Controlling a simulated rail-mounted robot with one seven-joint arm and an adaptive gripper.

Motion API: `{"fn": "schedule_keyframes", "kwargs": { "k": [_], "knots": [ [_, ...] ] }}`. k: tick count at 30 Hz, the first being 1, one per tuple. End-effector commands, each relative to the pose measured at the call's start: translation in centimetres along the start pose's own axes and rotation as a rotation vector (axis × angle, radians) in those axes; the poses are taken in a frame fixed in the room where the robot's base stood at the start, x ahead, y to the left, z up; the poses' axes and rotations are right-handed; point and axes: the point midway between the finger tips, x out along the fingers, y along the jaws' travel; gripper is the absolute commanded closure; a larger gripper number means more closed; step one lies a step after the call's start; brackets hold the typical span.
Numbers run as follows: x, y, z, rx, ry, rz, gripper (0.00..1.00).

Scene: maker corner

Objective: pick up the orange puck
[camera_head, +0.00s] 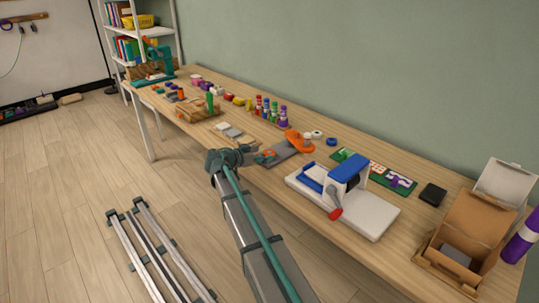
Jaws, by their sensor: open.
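A rounded orange piece (299,142) lies at the far end of a grey flat tool or plate (281,153) near the middle of the table. It is too small to tell for certain that it is the orange puck.
The table (375,251) is crowded. A white and blue machine with a red-knobbed lever (344,196) stands to the right, and an open cardboard box (468,231) at the far right. Several coloured bottles (283,117) stand further left.

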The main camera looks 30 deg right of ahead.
Motion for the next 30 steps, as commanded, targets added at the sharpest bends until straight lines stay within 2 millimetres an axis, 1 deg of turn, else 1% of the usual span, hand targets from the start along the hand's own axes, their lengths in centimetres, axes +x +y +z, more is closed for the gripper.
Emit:
{"fn": "schedule_keyframes", "kwargs": {
  "k": [1, 4, 6, 12, 14, 21, 24, 30],
  "knots": [
    [0.9, -0.1, -0.1, 0.0, 0.0, 0.002, 0.19],
    [1.9, -0.1, -0.1, 0.0, 0.0, 0.001, 0.19],
    [2.2, -0.1, -0.1, 0.0, 0.0, 0.0, 0.19],
    [2.3, 0.0, 0.0, 0.0, 0.0, -0.001, 0.19],
    [2.3, 0.0, 0.0, 0.0, 0.0, -0.001, 0.28],
    [2.2, 0.0, 0.0, 0.0, 0.0, 0.0, 0.68],
    [2.2, 0.0, 0.0, 0.0, 0.0, 0.0, 0.83],
    [2.2, 0.0, -0.1, 0.0, 0.0, 0.0, 0.83]
  ]
}}
